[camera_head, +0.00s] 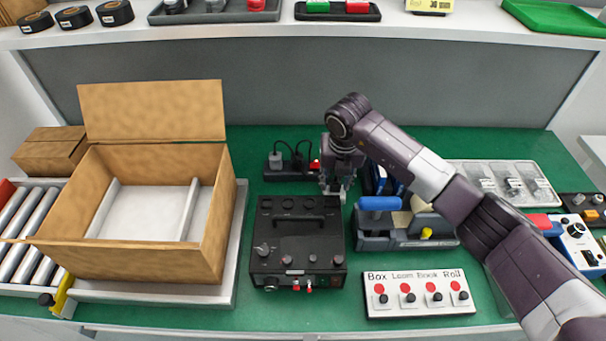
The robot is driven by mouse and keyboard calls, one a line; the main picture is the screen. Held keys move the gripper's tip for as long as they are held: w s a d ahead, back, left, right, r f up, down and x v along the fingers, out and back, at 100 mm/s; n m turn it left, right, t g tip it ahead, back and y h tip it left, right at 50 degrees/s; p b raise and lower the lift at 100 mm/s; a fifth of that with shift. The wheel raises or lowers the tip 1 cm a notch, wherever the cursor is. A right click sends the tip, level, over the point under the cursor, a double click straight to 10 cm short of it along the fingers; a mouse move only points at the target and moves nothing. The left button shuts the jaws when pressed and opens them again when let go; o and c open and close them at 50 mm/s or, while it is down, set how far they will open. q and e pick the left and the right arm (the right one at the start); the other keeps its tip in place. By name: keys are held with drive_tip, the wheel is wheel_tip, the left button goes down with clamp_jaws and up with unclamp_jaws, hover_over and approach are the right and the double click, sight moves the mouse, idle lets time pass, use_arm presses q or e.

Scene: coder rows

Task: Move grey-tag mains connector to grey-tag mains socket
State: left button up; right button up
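A dark power strip (285,175) stands on the green mat at the back, left of my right gripper. A grey plug-like piece (276,161) sits at its left end, and black cables loop above the strip. A small red part (315,165) shows at its right end. I cannot read any tags, so I cannot tell which connector or socket is the grey-tag one. My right gripper (337,190) points down just right of the strip, behind the black instrument box. Its fingertips are small and partly dark, and I cannot tell whether they hold anything. My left gripper is out of view.
A black instrument box (302,235) stands in front of my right gripper. A grey fixture with a blue handle (379,204) is to the right. An open cardboard box (150,262) stands left, a button panel (419,294) at the front, and a clear tray (545,190) at right.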

clamp_jaws()
drive_tip(key=shift+r, duration=0.15)
idle(0.4)
drive_tip(key=shift+r+p, duration=1.05)
drive_tip(key=shift+r, duration=0.45)
